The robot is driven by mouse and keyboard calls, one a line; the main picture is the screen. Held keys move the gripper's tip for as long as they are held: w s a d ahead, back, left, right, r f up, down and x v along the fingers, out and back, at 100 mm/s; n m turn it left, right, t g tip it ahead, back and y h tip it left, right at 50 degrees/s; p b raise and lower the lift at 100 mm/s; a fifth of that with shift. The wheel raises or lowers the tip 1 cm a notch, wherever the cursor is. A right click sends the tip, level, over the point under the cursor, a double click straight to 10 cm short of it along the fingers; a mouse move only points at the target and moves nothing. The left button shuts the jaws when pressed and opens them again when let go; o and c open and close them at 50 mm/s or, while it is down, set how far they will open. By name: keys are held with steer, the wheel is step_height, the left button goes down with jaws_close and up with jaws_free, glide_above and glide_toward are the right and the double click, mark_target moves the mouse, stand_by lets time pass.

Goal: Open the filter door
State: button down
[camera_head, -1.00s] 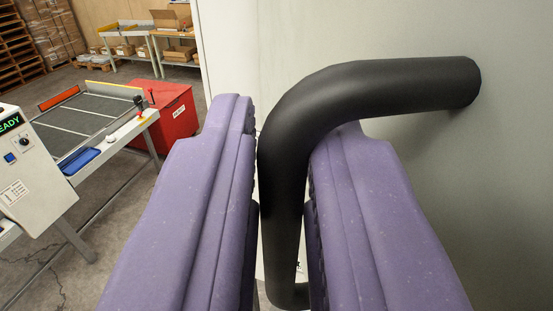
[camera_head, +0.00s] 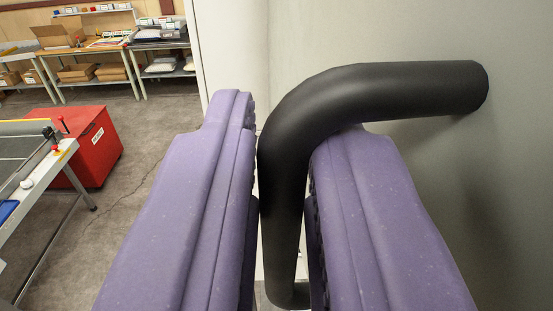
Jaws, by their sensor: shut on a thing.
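The filter door (camera_head: 345,30) is a pale grey-green panel filling the right of the view. Its black bent-tube handle (camera_head: 370,95) comes out of the panel at the right and turns downward between my fingers. My gripper (camera_head: 283,200) has two purple padded fingers, one on each side of the handle's downward part. It is shut on the handle. The lower end of the handle is partly hidden between the fingers. The edge of the door shows as a pale vertical strip left of the handle.
A red box (camera_head: 90,150) stands on the grey floor at the left, beside a work table (camera_head: 40,170) with a dark top. Shelving benches (camera_head: 100,95) with cartons and bags stand at the back. The floor between them and the door is clear.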

steer(key=w+a+m+g+h+p, duration=0.1)
steer(key=w+a+m+h+p, duration=0.1)
steer(key=a+h+p, duration=0.2)
steer(key=w+a+m+g+h+p, duration=0.2)
steer(key=a+m+h+p, duration=0.1)
steer(key=a+p, duration=0.7)
steer(key=shift+w+a+m+h+p, duration=0.25)
steer(key=shift+h+p, duration=0.35)
steer(key=shift+p, duration=1.75)
steer(key=shift+f, duration=0.1)
steer(key=shift+d, duration=0.1)
steer(key=c, duration=1.3)
jaws_free()
steer(key=shift+w, duration=0.2)
